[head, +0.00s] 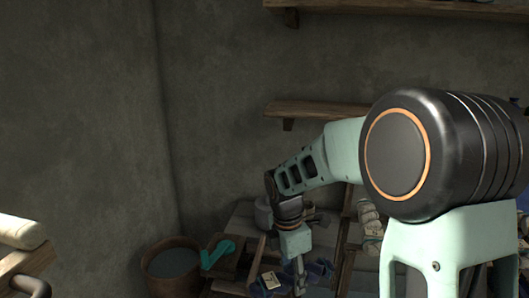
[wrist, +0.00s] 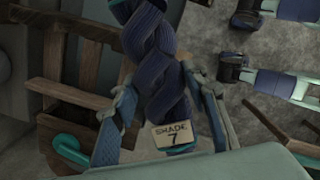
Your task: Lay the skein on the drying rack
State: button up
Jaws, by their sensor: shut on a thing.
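A dark blue twisted skein (wrist: 160,60) with a tag reading "SHADE 7" (wrist: 175,136) runs up the middle of the wrist view. My gripper (wrist: 163,105) is shut on it, one finger on each side near the tag. In the head view my gripper (head: 299,272) points down at the lower middle. Dark blue pieces and a pale tag (head: 270,280) show near it, partly hidden. A wooden frame with bars (wrist: 75,98) lies left of the skein in the wrist view; I cannot tell for sure that it is the drying rack.
A wooden tub (head: 171,266) stands at the lower left, beside a teal curved piece (head: 217,253). Rolled pale bundles (head: 371,222) sit on wooden shelving right of my gripper. Wall shelves (head: 318,109) are above. Dark-ended teal bars (wrist: 268,82) show at right in the wrist view.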

aim_at(308, 273)
jog(key=m, duration=0.2)
jog(key=d+m, duration=0.1)
jog(key=m, duration=0.1)
jog(key=r+m, duration=0.1)
jog(key=m, duration=0.1)
jog(key=shift+d+g, duration=0.35)
jog(key=shift+g, duration=0.05)
jog(key=m, duration=0.2)
jog(key=d+m, duration=0.1)
jog(key=m, duration=0.1)
jog(key=r+m, duration=0.1)
jog(key=m, duration=0.1)
jog(key=shift+s+d+g, duration=0.15)
jog(key=shift+d+g, duration=0.15)
jog(key=shift+d, duration=0.1)
jog(key=m, duration=0.2)
jog(key=d+m, duration=0.1)
jog(key=m, duration=0.2)
jog(key=shift+d+r+m+y, duration=0.3)
jog(key=shift+r+m, duration=0.1)
jog(key=m, duration=0.1)
jog(key=d+m, duration=0.1)
jog(key=m, duration=0.2)
jog(key=shift+s+d+r+g+y, duration=0.1)
jog(key=shift+d+r+g+y, duration=0.05)
jog(key=shift+r+g+y, duration=0.2)
jog(key=shift+m, duration=0.3)
